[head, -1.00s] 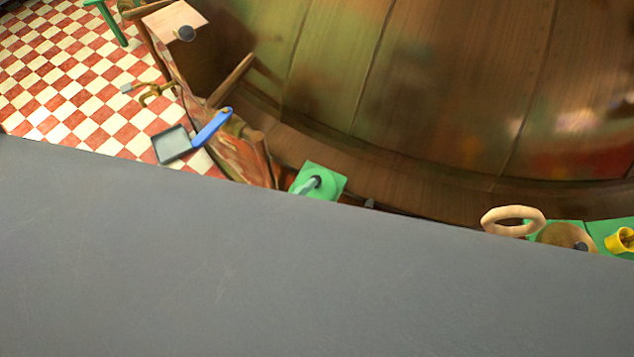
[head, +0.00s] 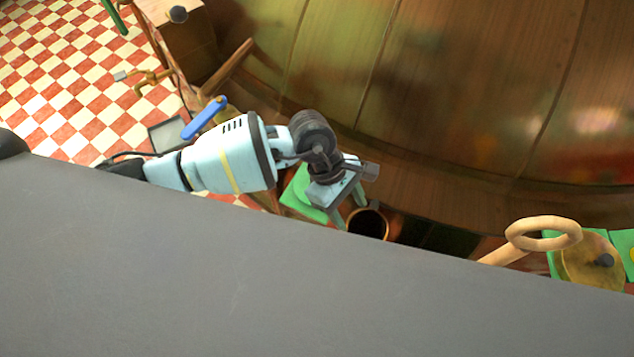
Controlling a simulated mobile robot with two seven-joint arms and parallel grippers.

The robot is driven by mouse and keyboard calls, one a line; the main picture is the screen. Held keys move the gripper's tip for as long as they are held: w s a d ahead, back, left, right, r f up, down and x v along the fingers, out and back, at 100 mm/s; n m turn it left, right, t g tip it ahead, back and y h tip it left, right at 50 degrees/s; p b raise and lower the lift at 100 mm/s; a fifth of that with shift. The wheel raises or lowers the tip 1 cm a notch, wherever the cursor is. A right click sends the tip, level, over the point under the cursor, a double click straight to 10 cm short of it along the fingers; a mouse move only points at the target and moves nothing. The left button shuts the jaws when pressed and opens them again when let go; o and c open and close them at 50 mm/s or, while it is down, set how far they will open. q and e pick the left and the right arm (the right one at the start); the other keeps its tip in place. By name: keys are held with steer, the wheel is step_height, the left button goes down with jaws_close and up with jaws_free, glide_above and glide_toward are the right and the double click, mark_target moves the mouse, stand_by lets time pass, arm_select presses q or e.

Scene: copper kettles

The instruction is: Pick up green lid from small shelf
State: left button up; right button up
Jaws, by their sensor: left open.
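A green square piece (head: 297,192) shows beside the large wooden vat, partly hidden behind my left gripper. I cannot tell whether it is the green lid or the small shelf under it. My left gripper (head: 349,208) reaches in from the left, over the right side of this green piece. Its two fingers are apart and point down, with nothing seen between them. I cannot tell whether they touch anything. My right gripper is not in view.
A dark round opening with a copper rim (head: 368,224) lies just right of the fingers. A wooden ring handle (head: 543,234) and a brass lid with a dark knob (head: 592,262) are at the right. Grey hides the lower view.

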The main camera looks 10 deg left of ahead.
arm_select(q)
steer(key=w+a+t+y, duration=0.1)
steer(key=w+a, duration=0.1)
steer(key=a, duration=0.1)
steer(key=w+a+m+t+y, duration=0.1)
steer(key=w+a+y, duration=0.1)
steer(key=w+a, duration=0.1)
steer(key=w+a+m+y, duration=0.1)
steer(key=w+a+y, duration=0.1)
steer(key=w+a, duration=0.1)
steer(key=shift+w+t+b, duration=0.1)
steer(key=shift+t+b, duration=0.25)
steer(key=shift+t, duration=0.05)
steer(key=shift+w+a+m+y, duration=0.2)
steer(key=shift+a+m+y, duration=0.1)
steer(key=shift+w+d+f, duration=0.1)
steer(key=shift+d+f, duration=0.05)
steer(key=shift+f, duration=1.8)
steer(key=shift+d+f, duration=0.1)
steer(key=shift+f, duration=1.85)
jaws_close()
steer(key=shift+r, duration=0.15)
